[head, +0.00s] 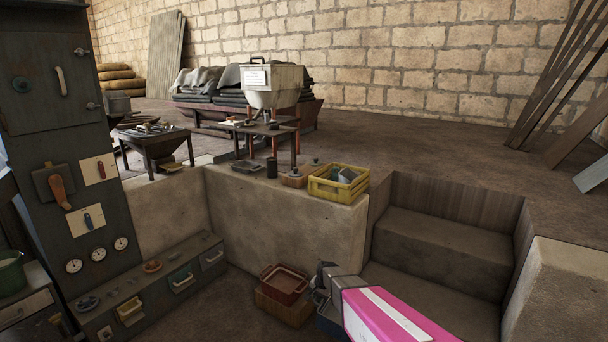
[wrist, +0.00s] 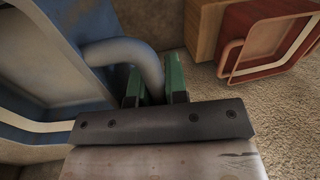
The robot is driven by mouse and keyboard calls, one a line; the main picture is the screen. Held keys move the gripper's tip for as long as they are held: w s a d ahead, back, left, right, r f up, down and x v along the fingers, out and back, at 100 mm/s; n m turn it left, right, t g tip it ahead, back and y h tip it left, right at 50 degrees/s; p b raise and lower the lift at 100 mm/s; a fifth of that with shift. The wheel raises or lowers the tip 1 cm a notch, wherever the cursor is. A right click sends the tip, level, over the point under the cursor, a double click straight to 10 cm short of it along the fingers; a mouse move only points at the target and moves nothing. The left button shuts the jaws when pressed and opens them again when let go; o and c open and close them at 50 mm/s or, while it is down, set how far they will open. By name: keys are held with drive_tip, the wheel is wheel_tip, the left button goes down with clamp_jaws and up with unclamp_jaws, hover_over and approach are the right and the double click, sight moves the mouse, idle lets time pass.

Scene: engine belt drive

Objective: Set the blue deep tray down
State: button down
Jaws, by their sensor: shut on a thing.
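The blue deep tray (wrist: 62,88) fills the left side of the wrist view, with its hollow inside and pale rim showing. Its rounded grey-blue handle (wrist: 125,52) passes between the green fingers of my gripper (wrist: 154,84), which is shut on it. In the head view a small blue part of the tray (head: 328,324) shows at the bottom, below my gripper (head: 322,284); my pink arm hides much of it. I cannot tell whether the tray's underside touches the floor.
A red tray (head: 285,283) sits on a brown wooden box (head: 284,309) just left of my gripper; the red tray also shows in the wrist view (wrist: 262,35). Concrete steps (head: 433,240) rise at the right. A yellow crate (head: 338,184) stands on the ledge behind. A low drawer bench (head: 155,283) is at left.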

drive_tip(key=s+d+r+n, duration=0.1)
drive_tip(key=d+r, duration=0.2)
drive_tip(key=r, duration=0.9)
drive_tip(key=s+d+r+n, duration=0.1)
drive_tip(key=d+r+n, duration=0.15)
drive_tip(key=r, duration=1.05)
drive_tip(key=s+d+r, duration=0.2)
drive_tip(key=s+r, duration=0.1)
drive_tip(key=r, duration=0.4)
drive_tip(key=s+d+r+n, duration=0.1)
drive_tip(key=s+d+r, duration=0.1)
drive_tip(key=r, duration=0.6)
drive_tip(key=s+d+r+n+g, duration=0.1)
drive_tip(key=s+d+r, duration=0.2)
drive_tip(key=s+r, duration=0.2)
wheel_tip(320, 180, up, 3)
drive_tip(key=shift+r, duration=0.1)
drive_tip(key=shift+d+n, duration=0.15)
drive_tip(key=shift+n, duration=0.1)
